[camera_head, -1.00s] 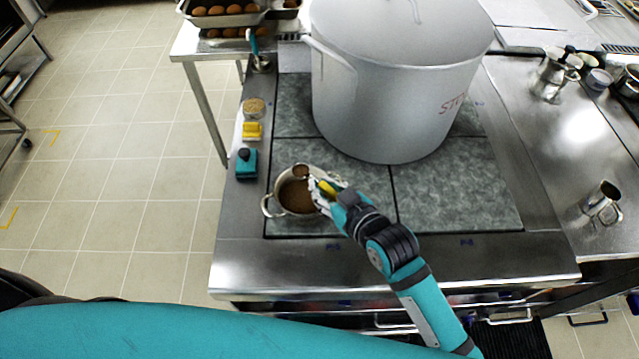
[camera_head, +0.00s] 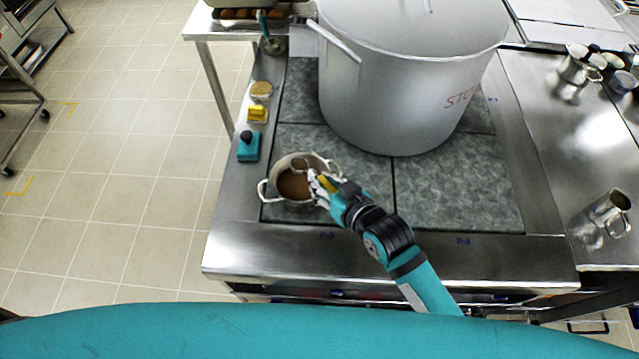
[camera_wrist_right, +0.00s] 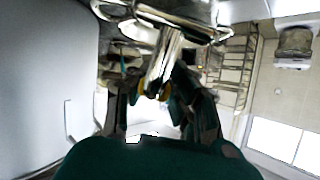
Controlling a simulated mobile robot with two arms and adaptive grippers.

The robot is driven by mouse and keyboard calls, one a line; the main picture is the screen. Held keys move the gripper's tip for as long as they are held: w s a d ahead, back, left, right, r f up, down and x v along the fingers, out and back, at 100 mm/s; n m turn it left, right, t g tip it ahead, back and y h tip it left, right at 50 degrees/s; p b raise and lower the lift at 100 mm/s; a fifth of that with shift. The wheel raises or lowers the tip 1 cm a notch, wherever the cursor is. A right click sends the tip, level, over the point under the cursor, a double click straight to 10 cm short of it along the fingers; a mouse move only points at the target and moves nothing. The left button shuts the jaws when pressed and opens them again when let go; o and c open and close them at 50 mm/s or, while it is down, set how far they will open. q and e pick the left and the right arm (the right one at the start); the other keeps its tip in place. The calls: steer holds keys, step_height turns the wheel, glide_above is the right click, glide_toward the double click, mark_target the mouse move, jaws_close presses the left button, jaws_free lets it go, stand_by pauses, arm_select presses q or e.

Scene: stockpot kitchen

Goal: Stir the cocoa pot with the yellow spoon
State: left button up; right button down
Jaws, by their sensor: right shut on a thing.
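The cocoa pot (camera_head: 276,198), a small silver two-handled pot with brown cocoa (camera_head: 291,185) in it, stands on the front left plate of the stove. My right gripper (camera_head: 321,186) is at the pot's right rim, shut on the yellow handle of the spoon (camera_head: 327,183). The spoon's head reaches inside the pot near its far side; how deep it sits is hard to tell. In the right wrist view the spoon's shiny metal part (camera_wrist_right: 163,58) runs up from between the fingers (camera_wrist_right: 155,95). My left gripper is not in view.
A very large stockpot (camera_head: 400,95) stands close behind the cocoa pot. A teal block with a dark knob (camera_head: 248,150), a yellow item (camera_head: 257,114) and a small round jar (camera_head: 261,91) line the stove's left edge. A metal jug (camera_head: 608,210) stands on the right counter.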

steer(key=shift+w+d+f+m+g+y+b, duration=0.15)
steer(key=shift+d+m+g+y+b, duration=0.15)
steer(key=shift+m+y+b, duration=0.15)
steer(key=m+g+y+b, duration=0.1)
steer(key=m+y+b, duration=0.1)
steer(key=m+b, duration=0.2)
steer(key=w+d+f+m+g+y+b, duration=0.1)
steer(key=m+y+b, duration=0.2)
steer(key=m+b, duration=0.1)
steer(key=w+d+f+m+g+y+b, duration=0.1)
steer(key=m+y+b, duration=0.2)
steer(key=m+b, duration=0.1)
steer(key=shift+w+d+m, duration=0.2)
steer(key=shift+d+m, duration=0.05)
steer(key=shift+m, duration=0.3)
stand_by(1.5)
